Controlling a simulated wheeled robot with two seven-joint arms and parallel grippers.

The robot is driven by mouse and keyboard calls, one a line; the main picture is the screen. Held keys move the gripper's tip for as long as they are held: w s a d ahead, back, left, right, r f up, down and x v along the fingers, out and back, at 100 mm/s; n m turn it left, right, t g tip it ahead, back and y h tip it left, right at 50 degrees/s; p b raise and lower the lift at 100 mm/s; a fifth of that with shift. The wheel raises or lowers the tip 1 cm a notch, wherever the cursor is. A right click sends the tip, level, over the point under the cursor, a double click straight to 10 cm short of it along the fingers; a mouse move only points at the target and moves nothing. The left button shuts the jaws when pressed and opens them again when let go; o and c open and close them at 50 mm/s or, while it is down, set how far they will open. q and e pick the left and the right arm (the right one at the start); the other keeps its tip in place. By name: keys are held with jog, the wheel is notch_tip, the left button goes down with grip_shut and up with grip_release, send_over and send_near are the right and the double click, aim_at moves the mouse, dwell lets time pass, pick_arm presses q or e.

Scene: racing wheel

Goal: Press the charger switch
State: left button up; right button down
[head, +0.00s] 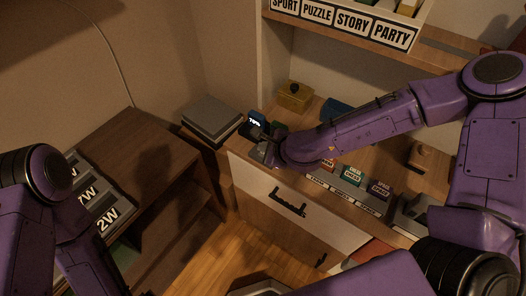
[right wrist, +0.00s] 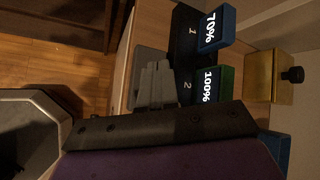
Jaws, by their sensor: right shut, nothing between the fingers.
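The charger (right wrist: 187,38) is a dark base marked 1 and 2 on the wooden cabinet top. A blue block reading 70% (right wrist: 213,30) stands at slot 1 and a green block reading 100% (right wrist: 211,84) at slot 2. The blue block also shows in the head view (head: 257,118).
A gold box with a black knob (head: 294,95) stands behind the charger. Labelled cartridges (head: 350,175) sit along the cabinet front, right of my right gripper. A drawer with a black handle (head: 288,203) is below. A side shelf (head: 130,150) is at left.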

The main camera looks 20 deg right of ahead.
jog(key=shift+f+b, duration=0.4)
jog(key=shift+f, duration=0.1)
jog(key=shift+r, duration=0.15)
jog(key=shift+r+p, duration=0.35)
jog(key=shift+p, duration=0.15)
notch_tip(320, 180, up, 6)
jog(key=p, duration=0.5)
